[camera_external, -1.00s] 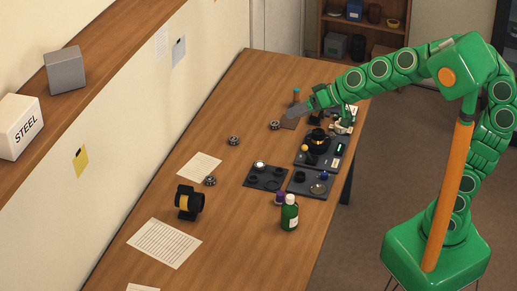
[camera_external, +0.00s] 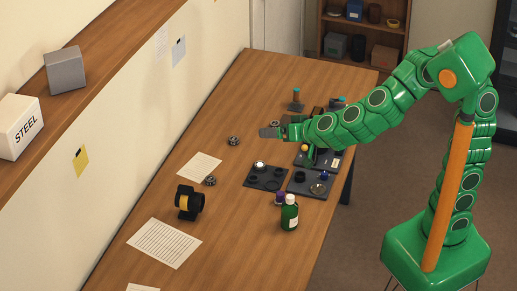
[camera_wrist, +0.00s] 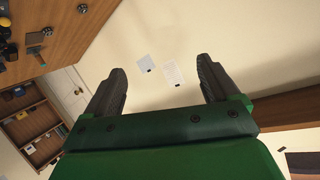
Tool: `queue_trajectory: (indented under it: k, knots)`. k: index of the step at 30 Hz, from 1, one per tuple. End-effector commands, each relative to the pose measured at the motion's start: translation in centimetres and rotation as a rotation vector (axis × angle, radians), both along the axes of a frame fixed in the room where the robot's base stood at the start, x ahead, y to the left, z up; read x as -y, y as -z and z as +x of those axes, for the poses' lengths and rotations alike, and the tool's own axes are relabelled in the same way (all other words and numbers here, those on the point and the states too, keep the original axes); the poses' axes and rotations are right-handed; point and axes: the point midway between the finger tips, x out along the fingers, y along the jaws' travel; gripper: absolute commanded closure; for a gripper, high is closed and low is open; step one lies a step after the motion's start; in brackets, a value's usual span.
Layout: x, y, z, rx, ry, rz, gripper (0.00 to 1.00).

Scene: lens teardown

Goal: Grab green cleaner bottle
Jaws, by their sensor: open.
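The green cleaner bottle (camera_external: 290,216) stands upright near the front right edge of the table, with a white cap and a pale label. My gripper (camera_external: 268,132) is above the far part of the table, well beyond the bottle and apart from it. In the wrist view my gripper (camera_wrist: 160,82) shows its two dark fingers spread wide with nothing between them. The bottle is not in the wrist view.
A small purple-capped bottle (camera_external: 280,198) stands close beside the green bottle. Dark trays (camera_external: 266,187) with lens parts lie just behind it. Clear table lies between this mount and the bottle.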

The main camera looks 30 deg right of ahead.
Motion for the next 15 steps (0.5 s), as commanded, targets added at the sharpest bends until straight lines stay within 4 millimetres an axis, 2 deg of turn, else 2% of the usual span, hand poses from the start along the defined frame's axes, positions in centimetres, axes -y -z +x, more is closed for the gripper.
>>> queue_trajectory:
  k: [6, 15]
  knots:
    - [1.2, 2.4, -2.5, 0.040, 0.099, -0.124, 0.12]
    - [3.1, 4.1, -4.5, 0.081, 0.179, -0.247, 0.12]
